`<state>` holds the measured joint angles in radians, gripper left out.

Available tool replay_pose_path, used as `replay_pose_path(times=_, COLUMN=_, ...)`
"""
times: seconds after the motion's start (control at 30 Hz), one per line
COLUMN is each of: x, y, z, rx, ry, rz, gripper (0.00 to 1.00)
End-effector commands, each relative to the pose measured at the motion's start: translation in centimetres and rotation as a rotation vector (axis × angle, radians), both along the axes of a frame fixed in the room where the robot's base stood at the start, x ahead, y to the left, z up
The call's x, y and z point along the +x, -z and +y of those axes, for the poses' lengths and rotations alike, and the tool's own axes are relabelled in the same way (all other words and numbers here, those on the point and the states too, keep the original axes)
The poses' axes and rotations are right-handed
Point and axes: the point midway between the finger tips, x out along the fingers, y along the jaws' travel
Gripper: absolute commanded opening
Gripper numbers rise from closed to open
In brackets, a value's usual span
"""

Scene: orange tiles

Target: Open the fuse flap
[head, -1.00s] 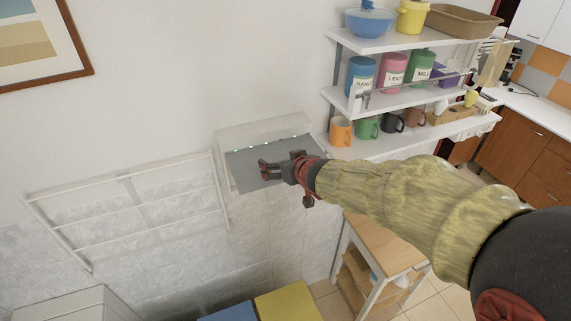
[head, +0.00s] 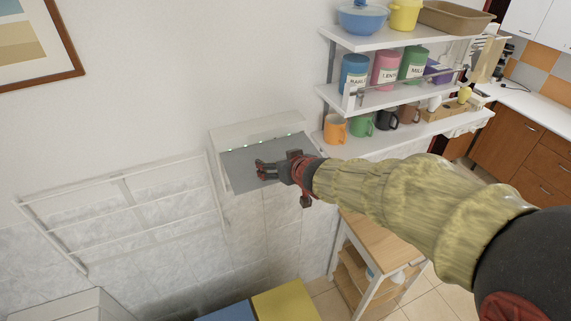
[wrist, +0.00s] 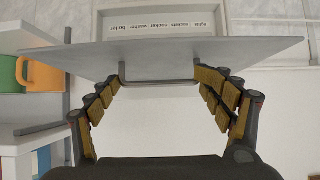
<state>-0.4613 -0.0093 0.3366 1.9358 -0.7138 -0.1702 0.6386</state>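The fuse box (head: 258,128) is a white casing on the wall, with a row of small green lights. Its grey flap (head: 240,168) juts out from the wall. In the wrist view, which is upside down, the flap (wrist: 240,52) is nearly edge-on, and a strip of fuse labels (wrist: 165,27) shows past it. A thin U-shaped handle (wrist: 160,83) stands on the flap's face. My gripper (head: 262,168) is over the flap; in the wrist view its fingers (wrist: 160,78) are wide apart, at either side of the handle. Whether they touch it I cannot tell.
Shelves (head: 385,97) with mugs and canisters stand close to the right of the box. A white wall rack (head: 140,205) is at its left. Below are a wooden trolley (head: 375,235) and a blue and yellow surface (head: 285,303). The wall above is bare.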

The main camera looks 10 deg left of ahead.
Motion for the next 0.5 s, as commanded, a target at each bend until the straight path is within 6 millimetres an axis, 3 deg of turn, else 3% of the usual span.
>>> replay_pose_path(times=0.5, x=-6.5, y=-4.9, z=-4.4, rx=-0.001, ry=-0.001, rz=-0.003, gripper=0.79)
